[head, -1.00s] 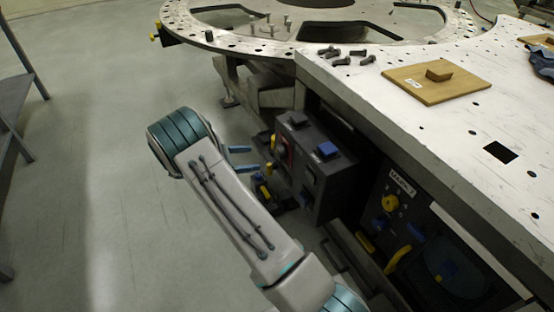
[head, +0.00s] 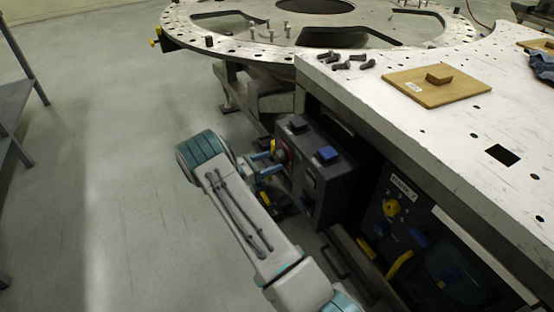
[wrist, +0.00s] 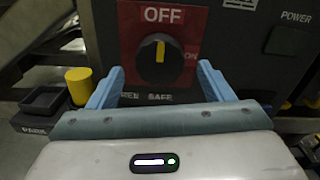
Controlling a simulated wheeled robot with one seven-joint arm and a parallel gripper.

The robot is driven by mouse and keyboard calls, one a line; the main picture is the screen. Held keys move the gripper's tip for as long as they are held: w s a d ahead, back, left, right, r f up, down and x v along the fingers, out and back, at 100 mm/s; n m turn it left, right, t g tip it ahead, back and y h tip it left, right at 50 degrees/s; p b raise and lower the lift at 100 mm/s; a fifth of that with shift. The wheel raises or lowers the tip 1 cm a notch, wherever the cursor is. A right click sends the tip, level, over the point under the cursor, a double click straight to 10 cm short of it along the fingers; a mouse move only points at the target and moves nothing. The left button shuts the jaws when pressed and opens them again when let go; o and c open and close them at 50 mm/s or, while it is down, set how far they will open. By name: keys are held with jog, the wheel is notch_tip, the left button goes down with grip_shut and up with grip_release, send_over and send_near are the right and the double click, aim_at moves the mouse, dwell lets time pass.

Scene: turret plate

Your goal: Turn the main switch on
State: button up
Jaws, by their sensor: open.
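The main switch (wrist: 160,62) is a round black knob with a yellow pointer bar on a red plate (wrist: 185,22). The pointer stands upright, toward the word OFF; part of the word ON shows at the right. My gripper (wrist: 160,85) is open in the wrist view, with one blue finger low on each side of the knob. The fingertips appear near the knob's lower edge, and I cannot tell whether they touch it. In the head view my gripper (head: 268,165) is at the left face of the dark control box (head: 325,185), and the knob is mostly hidden.
A yellow cylinder (wrist: 78,86) and a black tray (wrist: 42,101) are left of my fingers. A POWER label (wrist: 296,17) is at the right. Open floor (head: 110,200) lies to the left.

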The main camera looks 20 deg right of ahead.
aim_at(276, 159)
jog(key=shift+w+d, duration=0.1)
jog(key=shift+d, duration=1.5)
